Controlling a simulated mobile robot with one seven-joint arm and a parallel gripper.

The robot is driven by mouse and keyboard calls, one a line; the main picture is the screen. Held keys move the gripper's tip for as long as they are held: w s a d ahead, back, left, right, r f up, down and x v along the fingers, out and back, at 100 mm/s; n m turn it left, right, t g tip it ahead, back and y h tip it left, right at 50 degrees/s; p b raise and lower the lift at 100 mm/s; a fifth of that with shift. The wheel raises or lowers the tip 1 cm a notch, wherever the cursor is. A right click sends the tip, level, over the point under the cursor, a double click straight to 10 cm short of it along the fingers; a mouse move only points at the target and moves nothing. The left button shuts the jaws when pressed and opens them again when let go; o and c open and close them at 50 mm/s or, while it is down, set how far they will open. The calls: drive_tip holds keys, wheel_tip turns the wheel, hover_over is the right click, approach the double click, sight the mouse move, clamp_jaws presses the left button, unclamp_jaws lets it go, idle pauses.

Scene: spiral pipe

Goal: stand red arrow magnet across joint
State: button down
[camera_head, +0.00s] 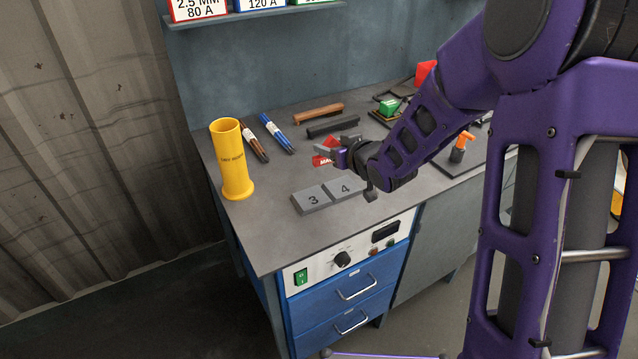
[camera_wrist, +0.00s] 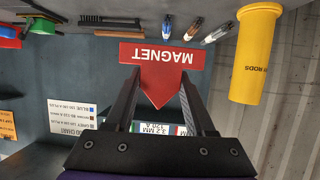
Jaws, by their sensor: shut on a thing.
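The red arrow magnet (camera_wrist: 162,68) is between my fingertips in the wrist view, its "MAGNET" lettering upside down and its arrow tip pointing down the picture. In the head view the magnet (camera_head: 321,161) shows partly, hidden behind my gripper (camera_head: 335,153). My gripper (camera_wrist: 158,82) is shut on the magnet. Two grey plates marked 3 (camera_head: 313,200) and 4 (camera_head: 345,187) lie side by side on the bench, with the joint between them. The magnet appears behind the plates, toward the wall; its exact height over the bench is unclear.
A yellow rod tube (camera_head: 232,165) stands left of the plates. Brown rods (camera_head: 253,141) and blue rods (camera_head: 276,133) lie behind. The bench (camera_head: 258,235) is clear left and in front of the plates.

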drive_tip(key=shift+w+a+r, duration=0.3)
drive_tip(key=shift+r, duration=0.05)
drive_tip(key=shift+a+f+y, duration=0.1)
drive_tip(key=shift+f+y, duration=0.2)
drive_tip(key=shift+f, duration=0.1)
wheel_tip(320, 180, down, 9)
drive_tip(key=shift+b, duration=0.7)
drive_tip(key=shift+f+b, duration=0.4)
drive_tip(key=shift+b, duration=0.15)
drive_tip(key=shift+f, duration=0.2)
drive_tip(key=shift+c, duration=1.2)
unclamp_jaws()
